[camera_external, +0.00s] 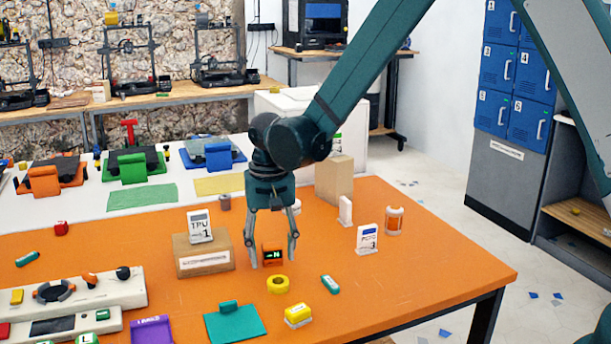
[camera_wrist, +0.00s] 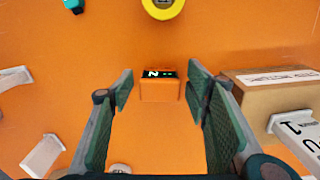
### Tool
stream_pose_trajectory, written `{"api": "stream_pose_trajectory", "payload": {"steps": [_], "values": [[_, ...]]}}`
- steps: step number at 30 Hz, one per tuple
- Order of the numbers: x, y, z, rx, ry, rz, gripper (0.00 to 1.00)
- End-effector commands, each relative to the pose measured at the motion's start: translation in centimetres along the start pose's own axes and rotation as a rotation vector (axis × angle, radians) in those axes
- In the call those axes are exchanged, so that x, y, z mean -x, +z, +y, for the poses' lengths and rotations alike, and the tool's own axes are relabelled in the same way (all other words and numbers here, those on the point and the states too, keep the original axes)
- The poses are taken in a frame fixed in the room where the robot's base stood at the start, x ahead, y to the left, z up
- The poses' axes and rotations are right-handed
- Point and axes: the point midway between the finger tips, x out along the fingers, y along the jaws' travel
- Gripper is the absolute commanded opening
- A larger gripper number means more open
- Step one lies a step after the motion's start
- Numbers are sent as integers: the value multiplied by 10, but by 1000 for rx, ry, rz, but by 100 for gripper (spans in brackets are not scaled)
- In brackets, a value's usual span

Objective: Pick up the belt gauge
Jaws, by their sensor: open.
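A small orange box with a dark display (camera_external: 272,256), which looks like the belt gauge, stands on the orange table. It also shows in the wrist view (camera_wrist: 160,90), with its display facing the top of the picture. My gripper (camera_external: 273,264) points down over it. In the wrist view my gripper (camera_wrist: 161,82) is open, with one finger on each side of the box and a gap of orange tabletop on both sides. The fingers do not touch it. How far the fingertips are above the table is hard to tell.
A yellow ring (camera_external: 278,285) lies just in front of the box. A cardboard block with a TPU card (camera_external: 205,262) stands close on the left. A white card stand (camera_external: 367,240) and an orange-white jar (camera_external: 394,221) stand to the right. The table's right front is clear.

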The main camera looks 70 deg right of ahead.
Motion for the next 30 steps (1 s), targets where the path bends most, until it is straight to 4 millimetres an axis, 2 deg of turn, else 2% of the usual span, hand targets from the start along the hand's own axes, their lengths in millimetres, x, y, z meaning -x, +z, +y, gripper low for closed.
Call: {"api": "stream_pose_trajectory", "payload": {"steps": [4, 20, 27, 30], "values": [[-6, 0, 0, 0, 0, 0, 48], [-6, 0, 0, 0, 0, 0, 48], [-6, 0, 0, 0, 0, 0, 17], [-6, 0, 0, 0, 0, 0, 17]]}}
